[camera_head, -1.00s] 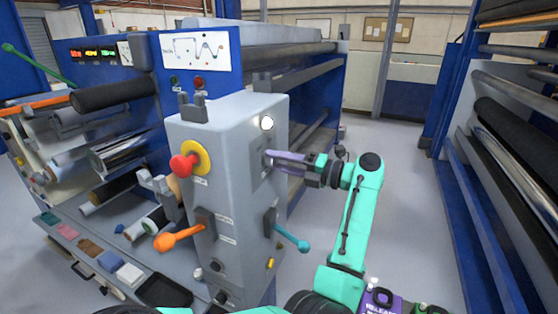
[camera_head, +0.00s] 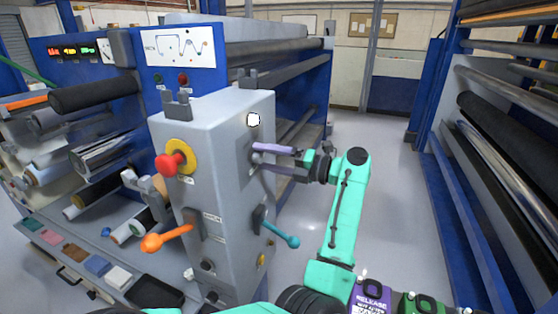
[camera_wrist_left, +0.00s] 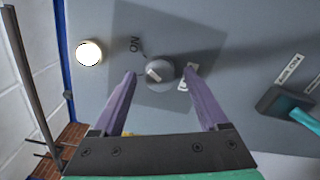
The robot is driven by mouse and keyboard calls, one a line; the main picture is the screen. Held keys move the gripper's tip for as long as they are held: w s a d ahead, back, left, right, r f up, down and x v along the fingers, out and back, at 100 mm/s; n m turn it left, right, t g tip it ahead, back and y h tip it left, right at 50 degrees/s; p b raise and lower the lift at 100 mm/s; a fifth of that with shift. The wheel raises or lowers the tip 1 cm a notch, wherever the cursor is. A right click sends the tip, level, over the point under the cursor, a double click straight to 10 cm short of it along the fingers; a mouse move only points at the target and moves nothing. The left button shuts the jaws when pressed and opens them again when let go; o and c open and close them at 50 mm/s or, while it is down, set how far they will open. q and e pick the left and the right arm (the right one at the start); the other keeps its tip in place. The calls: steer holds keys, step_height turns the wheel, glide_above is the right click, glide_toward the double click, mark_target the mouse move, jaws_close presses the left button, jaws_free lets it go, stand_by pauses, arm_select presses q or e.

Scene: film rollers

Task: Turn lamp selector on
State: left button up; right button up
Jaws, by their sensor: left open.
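The lamp selector (camera_wrist_left: 160,71) is a round grey knob with a pale pointer mark on a dark grey square plate. Another label is partly hidden by the right finger. My left gripper (camera_wrist_left: 159,73) is open, with one purple finger on each side of the knob; I cannot tell whether either touches it. In the head view, my left gripper (camera_head: 258,158) is at the side of the grey control box (camera_head: 220,150). A round lamp (camera_head: 253,120) above it glows white. My right gripper is not in view.
An orange lever (camera_head: 165,238), a teal lever (camera_head: 280,236) and a red knob on a yellow disc (camera_head: 175,160) stick out from the box. A black tray (camera_head: 155,291) is below. Open floor (camera_head: 385,200) lies to the right, before another roller rack.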

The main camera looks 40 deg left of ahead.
arm_select(q)
steer(key=b+v, duration=0.4)
steer(key=v, duration=1)
steer(key=shift+b, duration=0.4)
steer(key=shift+d, duration=0.15)
